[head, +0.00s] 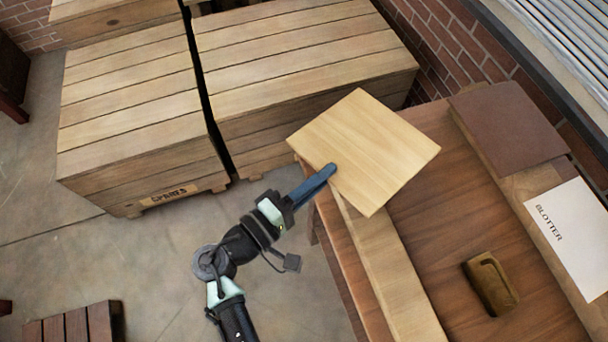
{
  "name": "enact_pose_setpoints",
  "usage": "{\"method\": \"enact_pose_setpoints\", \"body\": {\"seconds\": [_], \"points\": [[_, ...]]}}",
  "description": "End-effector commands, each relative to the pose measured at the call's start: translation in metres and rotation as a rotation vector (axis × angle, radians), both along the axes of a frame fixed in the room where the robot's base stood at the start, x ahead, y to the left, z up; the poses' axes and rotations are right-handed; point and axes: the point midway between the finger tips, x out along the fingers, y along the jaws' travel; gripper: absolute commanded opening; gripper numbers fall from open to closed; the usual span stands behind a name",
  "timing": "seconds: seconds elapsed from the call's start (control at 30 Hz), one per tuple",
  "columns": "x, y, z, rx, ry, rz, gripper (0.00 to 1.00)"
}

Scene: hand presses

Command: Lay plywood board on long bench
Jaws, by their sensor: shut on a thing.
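The plywood board (372,145) is a pale square panel in the upper middle of the head view. My gripper (331,170) is shut on its lower left edge. The board hides part of the brown wooden bench (425,220), which runs along the right side. The board overlaps the bench's far left corner in the picture. I cannot tell whether it touches the bench or hangs above it.
On the bench are a pale wooden strip (395,280), a brass-coloured block (491,284), a brown sheet (508,127) and a white "BLOTTER" sheet (572,232). Large wooden crates (300,70) stand behind, one marked "SPARES" (168,194). A slatted wooden piece (72,326) is at lower left. Concrete floor (140,262) is open between.

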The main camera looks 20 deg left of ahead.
Motion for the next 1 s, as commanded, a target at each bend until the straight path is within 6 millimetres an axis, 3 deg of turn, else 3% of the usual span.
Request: {"method": "enact_pose_setpoints", "body": {"seconds": [0.2,0.37,0.67,1.0], "points": [[0.001,0.022,0.0,-0.026,0.018,-0.259,0.0],[-0.003,0.03,0.004,-0.041,0.029,-0.358,0.0],[-0.005,0.032,-0.001,-0.047,0.032,-0.388,0.0],[-0.005,0.032,-0.032,-0.047,0.031,-0.386,0.0]]}}
